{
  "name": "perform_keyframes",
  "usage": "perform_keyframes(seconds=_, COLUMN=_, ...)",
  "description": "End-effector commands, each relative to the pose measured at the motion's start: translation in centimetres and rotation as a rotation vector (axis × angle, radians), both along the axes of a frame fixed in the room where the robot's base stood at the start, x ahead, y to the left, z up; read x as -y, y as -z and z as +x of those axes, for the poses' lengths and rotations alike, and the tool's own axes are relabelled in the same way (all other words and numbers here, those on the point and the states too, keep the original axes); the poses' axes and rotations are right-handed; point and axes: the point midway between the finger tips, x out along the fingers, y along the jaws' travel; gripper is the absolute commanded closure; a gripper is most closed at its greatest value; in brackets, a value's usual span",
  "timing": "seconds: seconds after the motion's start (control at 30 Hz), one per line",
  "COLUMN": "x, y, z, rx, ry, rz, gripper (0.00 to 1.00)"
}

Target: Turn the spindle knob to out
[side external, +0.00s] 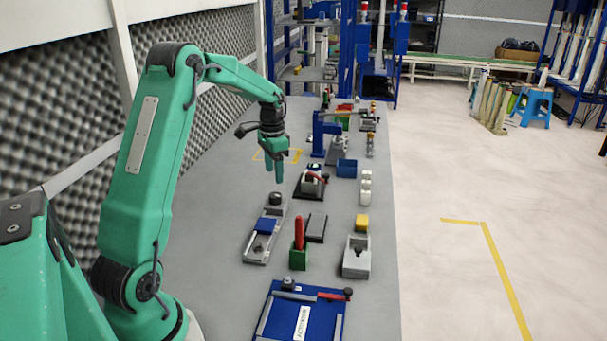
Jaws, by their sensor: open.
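A long grey fixture (257,248) lies on the bench below my gripper, with a blue block (264,226) on its middle. A dark round knob (275,198) stands at its far end; it looks like the spindle knob, but no label is readable. My gripper (274,182) points down with its two green fingers apart. In the picture the fingertips are just above the dark knob and show no contact with it. The gripper is empty. The knob's setting is too small to tell.
A green holder (299,259) with a red upright handle, a dark flat plate (316,228) and a grey box (356,262) with a yellow block stand to the right. A blue board (272,318) lies in front. The grey bench (205,225) is bare to the left.

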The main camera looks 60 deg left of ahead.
Motion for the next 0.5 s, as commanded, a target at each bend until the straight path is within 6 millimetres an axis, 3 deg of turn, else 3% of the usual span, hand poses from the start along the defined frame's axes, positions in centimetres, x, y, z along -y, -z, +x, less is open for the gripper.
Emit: perform_keyframes(seconds=0.5, x=-0.03, y=-0.07, z=0.04, rx=0.0, ry=-0.689, rz=0.0, gripper=0.44)
